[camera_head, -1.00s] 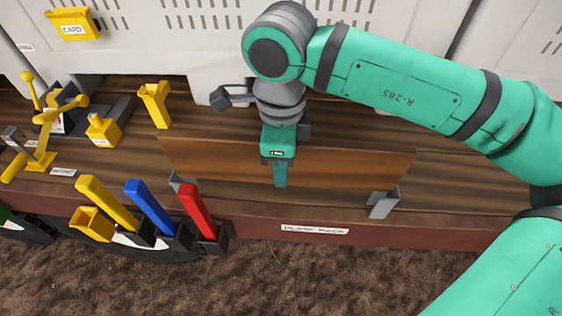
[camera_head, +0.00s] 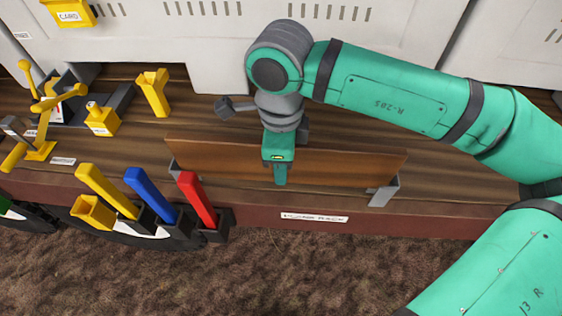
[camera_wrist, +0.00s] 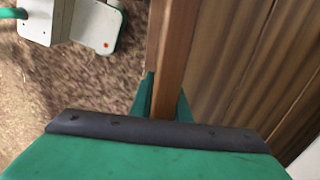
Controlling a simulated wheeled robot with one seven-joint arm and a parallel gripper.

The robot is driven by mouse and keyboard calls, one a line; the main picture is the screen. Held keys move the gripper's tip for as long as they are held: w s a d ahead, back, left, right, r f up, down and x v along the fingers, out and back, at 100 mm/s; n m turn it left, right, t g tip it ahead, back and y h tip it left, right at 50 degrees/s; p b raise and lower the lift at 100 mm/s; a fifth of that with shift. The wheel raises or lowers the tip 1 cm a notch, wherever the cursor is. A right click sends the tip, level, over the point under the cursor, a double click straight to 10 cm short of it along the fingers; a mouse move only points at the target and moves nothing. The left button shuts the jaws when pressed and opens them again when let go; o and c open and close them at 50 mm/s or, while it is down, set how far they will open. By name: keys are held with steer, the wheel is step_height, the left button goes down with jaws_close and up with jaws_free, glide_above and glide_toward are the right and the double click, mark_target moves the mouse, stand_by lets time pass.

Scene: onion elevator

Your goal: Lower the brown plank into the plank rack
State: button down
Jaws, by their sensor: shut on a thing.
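The brown plank (camera_head: 225,160) stands on its long edge along the bench front in the head view. My gripper (camera_head: 279,174) is shut on the middle of its top edge. The plank rack shows as two grey metal brackets, a left one (camera_head: 177,172) and a right one (camera_head: 385,191). The plank's ends are at these brackets, and its lower edge is low between them. I cannot tell whether it rests on the bottom of the rack. In the wrist view the plank (camera_wrist: 174,50) runs edge-on between my green fingers (camera_wrist: 165,100).
A label (camera_head: 314,218) is on the bench's front edge below the rack. Yellow (camera_head: 105,190), blue (camera_head: 150,195) and red (camera_head: 196,199) levers stand at the left front. A yellow holder (camera_head: 153,92) stands behind on the wooden bench. A pale panelled wall (camera_head: 180,45) is at the back.

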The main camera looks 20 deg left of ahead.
steer(key=shift+f, duration=2.75)
steer(key=shift+w+f, duration=0.1)
steer(key=shift+f, duration=0.1)
steer(key=c, duration=1.6)
jaws_free()
steer(key=shift+s, duration=0.2)
step_height(320, 180, up, 11)
steer(key=shift+f, duration=0.1)
steer(key=shift+a, duration=0.1)
